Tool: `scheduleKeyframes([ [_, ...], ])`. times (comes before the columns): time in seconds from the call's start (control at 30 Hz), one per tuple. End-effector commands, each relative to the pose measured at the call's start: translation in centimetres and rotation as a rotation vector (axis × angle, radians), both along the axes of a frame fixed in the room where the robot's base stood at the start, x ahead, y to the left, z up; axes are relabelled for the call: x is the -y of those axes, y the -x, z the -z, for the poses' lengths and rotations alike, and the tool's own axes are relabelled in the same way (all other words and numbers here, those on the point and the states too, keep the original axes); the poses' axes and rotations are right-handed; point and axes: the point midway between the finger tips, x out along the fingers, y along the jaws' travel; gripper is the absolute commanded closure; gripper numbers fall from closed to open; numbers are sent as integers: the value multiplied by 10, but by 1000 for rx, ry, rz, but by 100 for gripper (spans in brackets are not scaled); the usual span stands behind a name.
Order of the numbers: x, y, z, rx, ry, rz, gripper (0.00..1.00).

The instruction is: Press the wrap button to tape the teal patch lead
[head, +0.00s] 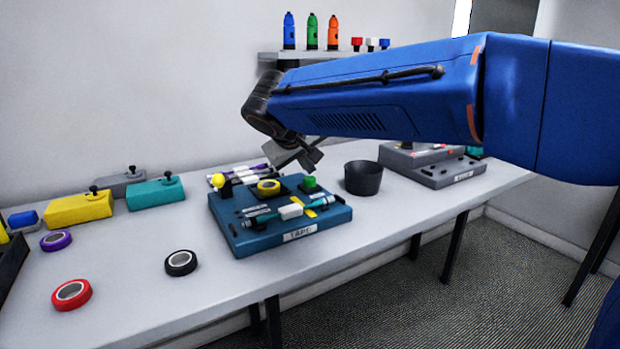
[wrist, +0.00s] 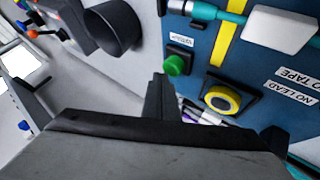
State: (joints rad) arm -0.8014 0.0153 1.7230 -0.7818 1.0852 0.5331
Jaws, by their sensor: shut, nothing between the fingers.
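The blue tape station (head: 250,239) stands on the table with a label on its front. The teal patch lead (head: 320,203) lies across its front part, with a white piece around its middle; it also shows in the wrist view (wrist: 235,18). The green button (head: 310,183) sits on the station's top at the back right, and in the wrist view (wrist: 177,65) it is just beyond my fingers. A yellow tape roll (head: 268,187) sits left of the button. My gripper (head: 312,156) is shut and empty, above and behind the button, apart from it.
A dark cup (head: 363,178) stands right of the station. A grey device (head: 430,165) is further right. Loose purple (head: 56,240), red (head: 72,294) and black (head: 181,262) tape rolls lie on the left. Yellow (head: 80,208) and teal (head: 156,192) blocks stand behind them.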

Motion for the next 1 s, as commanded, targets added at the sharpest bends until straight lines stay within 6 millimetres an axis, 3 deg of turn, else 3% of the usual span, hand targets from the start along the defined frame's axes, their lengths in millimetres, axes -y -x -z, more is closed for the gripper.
scheduleKeyframes([
  [1.0,0,0,10,0,1,-1,100],
])
